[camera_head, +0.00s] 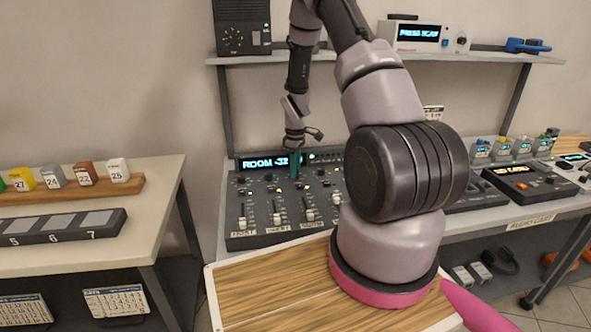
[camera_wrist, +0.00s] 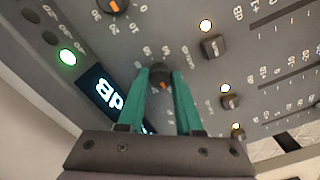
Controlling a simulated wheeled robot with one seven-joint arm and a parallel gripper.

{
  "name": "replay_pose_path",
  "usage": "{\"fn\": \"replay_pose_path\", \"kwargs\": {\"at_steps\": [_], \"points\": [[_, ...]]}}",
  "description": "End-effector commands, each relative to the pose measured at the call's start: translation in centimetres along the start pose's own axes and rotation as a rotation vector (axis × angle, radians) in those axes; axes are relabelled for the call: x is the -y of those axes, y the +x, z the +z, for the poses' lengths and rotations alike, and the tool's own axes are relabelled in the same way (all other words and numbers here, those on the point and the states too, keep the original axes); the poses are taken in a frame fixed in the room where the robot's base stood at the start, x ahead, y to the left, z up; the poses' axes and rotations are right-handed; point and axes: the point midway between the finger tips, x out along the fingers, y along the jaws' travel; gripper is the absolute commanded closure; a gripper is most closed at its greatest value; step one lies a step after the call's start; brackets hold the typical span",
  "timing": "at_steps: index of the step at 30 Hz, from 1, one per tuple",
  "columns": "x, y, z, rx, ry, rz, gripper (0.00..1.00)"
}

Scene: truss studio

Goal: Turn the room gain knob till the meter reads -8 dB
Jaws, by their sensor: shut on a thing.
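The mixing console (camera_head: 262,222) stands on the bench, and its meter display (camera_head: 262,162) reads "ROOM -32" as far as I can make out. My arm hides the right end of the display. My gripper (camera_head: 295,172) points down at the upper part of the console. In the wrist view, its teal fingers are shut on a dark knob (camera_wrist: 161,78) with an orange pointer mark, one finger on each side. A numbered scale is printed around the knob. The display (camera_wrist: 103,92) is upside down there, with "dB" visible and the rest hidden by the gripper.
Another knob (camera_wrist: 115,6) with an orange mark sits close by. Small switches (camera_wrist: 214,46) with lit lamps lie to the right. Several faders (camera_head: 276,218) line the console's front. A shelf (camera_head: 480,55) runs above, and my arm blocks the middle of the bench.

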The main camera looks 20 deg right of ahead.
Motion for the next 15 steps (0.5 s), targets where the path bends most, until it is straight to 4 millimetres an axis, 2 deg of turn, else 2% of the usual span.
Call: {"fn": "replay_pose_path", "kwargs": {"at_steps": [8,15], "points": [[-0.02,-0.03,0.0,0.0,0.05,0.0,1.0],[-0.01,-0.04,-0.01,0.0,0.199,0.001,1.0]]}}
